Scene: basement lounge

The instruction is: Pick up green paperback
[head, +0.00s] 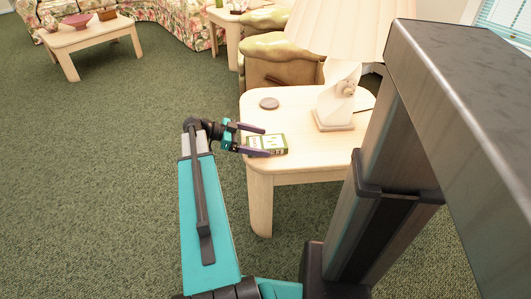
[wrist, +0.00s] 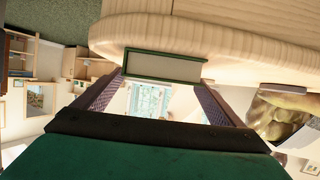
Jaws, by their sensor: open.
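The green paperback (head: 267,143) lies flat on the pale wooden side table (head: 300,99), near its front left edge. It also shows in the wrist view (wrist: 163,66) with its pale page edge and green covers facing me. My gripper (head: 265,140) is open and reaches in from the left at about the book's height. In the wrist view, my gripper's fingers (wrist: 156,93) point towards the book, one on each side of it. I see no finger pressing on the book. The near finger partly covers the book's front left edge in the head view.
A white-shaded lamp (head: 337,92) stands on the table to the right of the book. An armchair (head: 275,62) is close behind the table. Green carpet (head: 110,150) is open on the left.

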